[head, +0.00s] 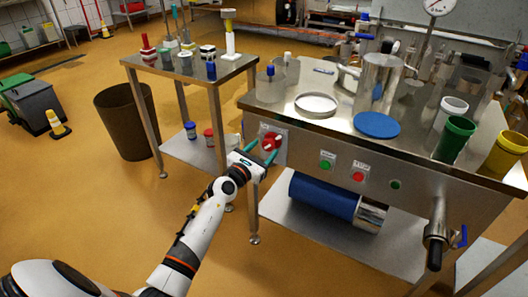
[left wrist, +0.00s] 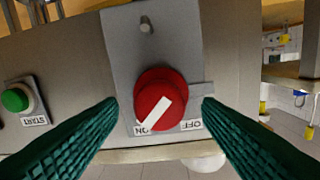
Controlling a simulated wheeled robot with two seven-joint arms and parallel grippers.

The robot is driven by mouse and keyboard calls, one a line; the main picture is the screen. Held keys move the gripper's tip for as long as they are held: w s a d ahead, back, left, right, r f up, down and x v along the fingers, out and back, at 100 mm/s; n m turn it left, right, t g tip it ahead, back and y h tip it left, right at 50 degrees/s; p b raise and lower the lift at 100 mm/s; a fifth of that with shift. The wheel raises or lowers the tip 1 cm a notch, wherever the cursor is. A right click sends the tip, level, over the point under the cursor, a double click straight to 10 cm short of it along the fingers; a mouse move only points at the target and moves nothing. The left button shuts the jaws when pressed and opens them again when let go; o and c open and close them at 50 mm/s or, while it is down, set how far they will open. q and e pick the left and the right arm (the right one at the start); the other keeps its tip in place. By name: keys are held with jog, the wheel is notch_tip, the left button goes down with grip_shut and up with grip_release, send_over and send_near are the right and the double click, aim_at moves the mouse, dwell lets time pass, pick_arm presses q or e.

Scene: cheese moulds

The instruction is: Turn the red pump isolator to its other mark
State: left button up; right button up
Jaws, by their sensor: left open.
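The red pump isolator (head: 270,141) is a round red knob on a grey plate at the left end of the machine's front panel. In the left wrist view the red knob (left wrist: 174,84) has a white bar, whose lower end points to the ON label (left wrist: 143,130). The OFF label (left wrist: 190,126) is to its right. My left gripper (head: 273,148) is open in front of the knob. In the left wrist view its green fingers (left wrist: 160,106) stand on either side of the knob, with visible gaps. My right gripper is out of view.
A green START button (head: 327,164) and a red button (head: 358,176) sit right of the isolator. The steel bench top holds a blue lid (head: 377,125) and several vessels. A side table (head: 190,75) and a brown bin (head: 127,120) stand to the left.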

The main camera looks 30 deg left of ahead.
pick_arm(q)
jog(key=shift+w, duration=0.55)
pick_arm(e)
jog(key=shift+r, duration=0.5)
pick_arm(q)
jog(key=c, duration=1)
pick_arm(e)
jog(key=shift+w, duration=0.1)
